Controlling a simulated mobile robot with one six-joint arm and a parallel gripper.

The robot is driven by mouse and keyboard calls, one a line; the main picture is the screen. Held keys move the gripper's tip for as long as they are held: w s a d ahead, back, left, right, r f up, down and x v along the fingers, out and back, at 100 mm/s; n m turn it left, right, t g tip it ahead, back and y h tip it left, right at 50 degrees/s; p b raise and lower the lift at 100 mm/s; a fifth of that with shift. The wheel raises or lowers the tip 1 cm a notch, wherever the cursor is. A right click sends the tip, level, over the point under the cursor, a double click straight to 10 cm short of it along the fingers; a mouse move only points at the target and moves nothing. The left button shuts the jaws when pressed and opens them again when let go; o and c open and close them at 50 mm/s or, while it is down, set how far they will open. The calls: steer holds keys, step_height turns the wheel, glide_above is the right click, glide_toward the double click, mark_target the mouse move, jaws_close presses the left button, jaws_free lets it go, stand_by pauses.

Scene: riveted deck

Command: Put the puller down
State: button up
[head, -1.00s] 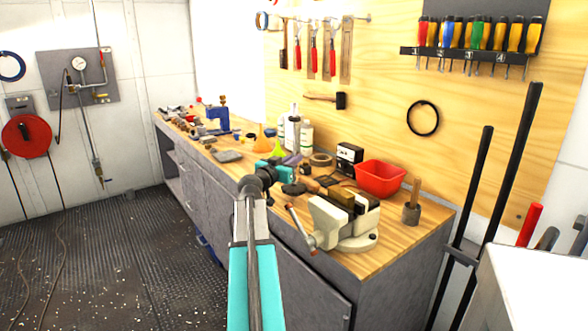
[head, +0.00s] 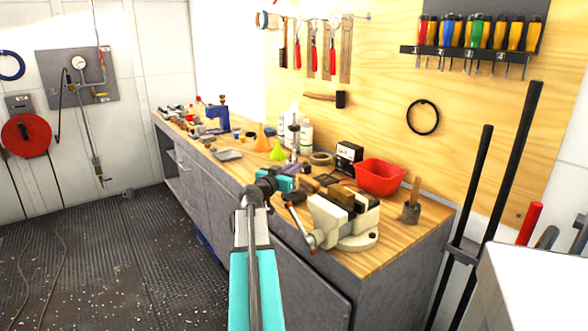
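My gripper (head: 305,170) is over the workbench, at the far end of my teal and grey arm, left of and beyond the vise. It is small and mostly hidden by my wrist, so its finger opening does not show.
The wooden workbench (head: 338,257) carries a cream vise (head: 327,218), a red bin (head: 380,177), a black box (head: 348,157), a shallow grey tray (head: 228,155), orange and yellow-green funnels and white bottles. Some bare wood shows around the tray. Tools hang on the wall behind.

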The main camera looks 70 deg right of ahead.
steer(key=o, duration=0.4)
steer(key=shift+c, duration=0.2)
steer(key=shift+r, duration=0.15)
steer(key=w+a+b, duration=0.1)
steer(key=w+a, duration=0.1)
steer(key=a, duration=1)
steer(key=shift+b, duration=0.3)
steer(key=shift+w, duration=0.1)
